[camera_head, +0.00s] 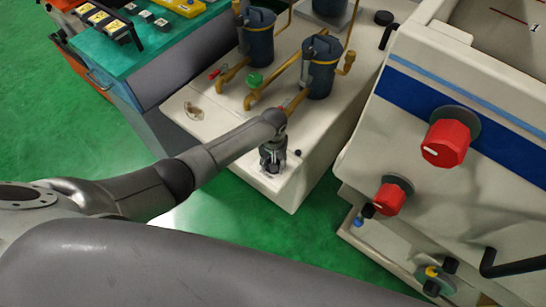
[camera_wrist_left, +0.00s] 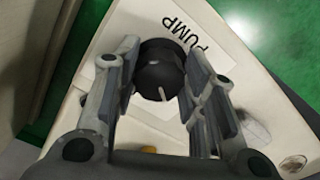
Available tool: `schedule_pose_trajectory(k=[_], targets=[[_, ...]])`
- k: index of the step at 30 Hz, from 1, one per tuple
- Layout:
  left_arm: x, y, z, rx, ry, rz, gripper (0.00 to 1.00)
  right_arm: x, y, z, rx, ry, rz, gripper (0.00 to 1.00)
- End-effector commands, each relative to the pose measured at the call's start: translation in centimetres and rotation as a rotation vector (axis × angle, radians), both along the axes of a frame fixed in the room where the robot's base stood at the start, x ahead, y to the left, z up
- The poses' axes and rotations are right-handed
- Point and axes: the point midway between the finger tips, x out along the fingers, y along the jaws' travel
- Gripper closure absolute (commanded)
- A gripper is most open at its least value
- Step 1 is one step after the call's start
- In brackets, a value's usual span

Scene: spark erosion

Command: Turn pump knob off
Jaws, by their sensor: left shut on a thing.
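The pump knob (camera_wrist_left: 160,72) is round and black with a white pointer line, seen in the left wrist view. The line points toward the bottom of that picture. A white label (camera_wrist_left: 190,35) reading "PUMP" lies beside it. My left gripper (camera_wrist_left: 162,62) has its two fingers on either side of the knob, shut on it. In the head view my left gripper (camera_head: 272,166) is at the front end of the cream pump unit (camera_head: 225,135) and hides the knob. My right gripper is not in view.
Dark blue cylinders (camera_head: 320,70) with brass pipes stand on the pump unit behind my left gripper. A cream machine at the right carries a large red knob (camera_head: 446,138) and a smaller red knob (camera_head: 390,198). A teal-topped bench (camera_head: 150,62) stands at the upper left.

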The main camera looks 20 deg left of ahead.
Motion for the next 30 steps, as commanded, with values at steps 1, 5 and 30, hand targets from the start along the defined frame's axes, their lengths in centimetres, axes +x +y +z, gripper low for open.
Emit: schedule_pose_trajectory(k=[1,5,30], targets=[[-0.1,-0.1,0.4,-0.002,0.004,0.047,0.85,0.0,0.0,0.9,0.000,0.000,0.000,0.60],[0.0,-0.2,0.4,-0.003,0.002,0.170,0.85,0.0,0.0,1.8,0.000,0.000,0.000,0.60],[0.1,-0.2,0.0,0.001,-0.002,0.639,0.85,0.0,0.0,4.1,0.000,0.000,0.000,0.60]])
